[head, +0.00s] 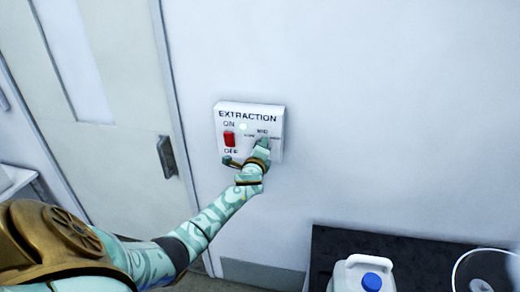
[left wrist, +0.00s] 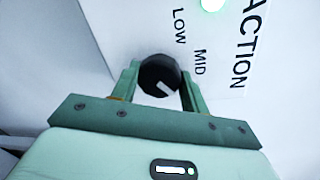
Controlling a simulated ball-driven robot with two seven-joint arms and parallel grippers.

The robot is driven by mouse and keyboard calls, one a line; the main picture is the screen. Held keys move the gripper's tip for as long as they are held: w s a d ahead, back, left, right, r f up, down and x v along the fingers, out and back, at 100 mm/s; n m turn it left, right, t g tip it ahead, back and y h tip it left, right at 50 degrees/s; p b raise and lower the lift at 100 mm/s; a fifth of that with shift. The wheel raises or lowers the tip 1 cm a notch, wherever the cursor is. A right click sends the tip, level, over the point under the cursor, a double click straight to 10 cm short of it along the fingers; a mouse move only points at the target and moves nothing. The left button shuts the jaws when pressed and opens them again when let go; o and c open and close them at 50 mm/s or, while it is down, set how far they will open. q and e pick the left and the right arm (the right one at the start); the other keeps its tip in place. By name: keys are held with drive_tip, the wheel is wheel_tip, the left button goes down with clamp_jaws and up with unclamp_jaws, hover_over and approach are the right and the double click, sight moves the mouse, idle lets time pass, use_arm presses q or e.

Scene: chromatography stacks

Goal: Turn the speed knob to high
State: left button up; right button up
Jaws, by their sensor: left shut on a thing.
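The speed knob (left wrist: 157,72) is round and black with a white mark on its face. My left gripper (left wrist: 158,80) is shut on it, one finger on each side. In the left wrist view the mark sits at the knob's lower right, on the side away from LOW and below MID; the HIGH label is out of that view. The knob is on a white control box (head: 249,109) marked EXTRACTION. In the head view my left gripper (head: 262,147) covers most of the knob, below MID; a small label at its right is hard to read. My right gripper is not in view.
Left of the knob are a red ON/OFF switch (head: 229,139) and a lit green lamp (head: 243,127). A door with a dark handle (head: 167,157) is at the left. A white jug with a blue cap (head: 371,281) stands by a dark surface (head: 410,255) at lower right. The wall right of the box is clear.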

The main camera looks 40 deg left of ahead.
use_arm(q)
drive_tip(key=shift+f+m, duration=0.1)
drive_tip(key=shift+m, duration=0.7)
drive_tip(key=o, duration=1)
drive_tip(key=p+v, duration=0.1)
drive_tip(key=v, duration=1.5)
drive_tip(key=shift+d, duration=0.25)
drive_tip(key=shift+f, duration=0.1)
